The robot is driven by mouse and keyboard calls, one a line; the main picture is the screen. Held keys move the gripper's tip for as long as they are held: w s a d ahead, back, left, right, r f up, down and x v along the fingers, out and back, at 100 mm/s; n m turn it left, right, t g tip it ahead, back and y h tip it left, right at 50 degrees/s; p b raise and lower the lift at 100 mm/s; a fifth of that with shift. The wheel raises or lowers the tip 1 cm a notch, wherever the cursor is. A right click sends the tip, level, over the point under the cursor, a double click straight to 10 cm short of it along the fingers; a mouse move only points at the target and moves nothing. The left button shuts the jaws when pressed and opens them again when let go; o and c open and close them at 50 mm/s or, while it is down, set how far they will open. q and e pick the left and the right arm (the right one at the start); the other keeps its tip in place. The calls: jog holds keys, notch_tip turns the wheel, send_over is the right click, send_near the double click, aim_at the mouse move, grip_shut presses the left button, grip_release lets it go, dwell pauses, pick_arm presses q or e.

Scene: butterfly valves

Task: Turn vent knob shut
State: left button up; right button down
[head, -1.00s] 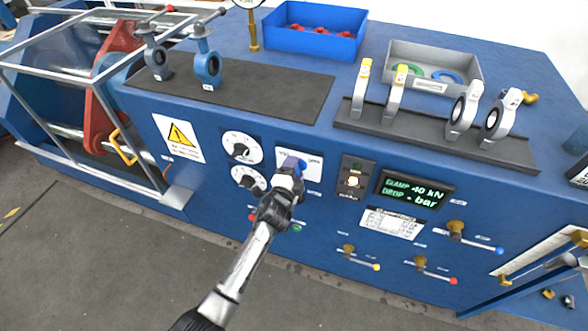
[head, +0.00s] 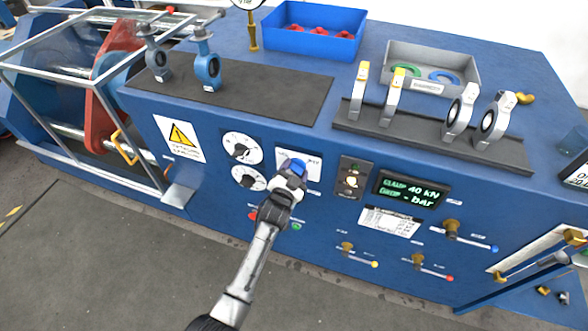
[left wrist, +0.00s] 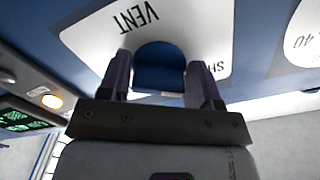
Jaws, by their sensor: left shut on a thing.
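The blue vent knob (head: 298,166) sits on a white label plate (head: 312,160) on the front of the blue console. My left gripper (head: 293,172) is at the knob and shut on it, hiding much of it in the head view. In the left wrist view, the two fingers (left wrist: 160,82) stand on either side of the blue knob (left wrist: 160,62). The plate there reads "VENT" (left wrist: 137,17), and a partly hidden word starting "SH" (left wrist: 217,68) shows beside the right finger. My right gripper is not in view.
Two white dials (head: 242,148) are left of the knob. A lit button panel (head: 351,180) and green display (head: 410,192) reading "CLAMP 40 kN, DROP - bar" are right. Lever valves (head: 452,230) stick out lower right. Butterfly valves (head: 207,70) stand on top.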

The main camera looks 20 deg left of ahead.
pick_arm(q)
jog(key=shift+n, duration=0.3)
dwell(0.4)
jog(key=o, duration=0.8)
jog(key=shift+s, duration=0.1)
jog(key=s+p, duration=0.2)
jog(key=s, duration=1.1)
jog(key=shift+s+d, duration=0.15)
jog(key=shift+s, duration=0.2)
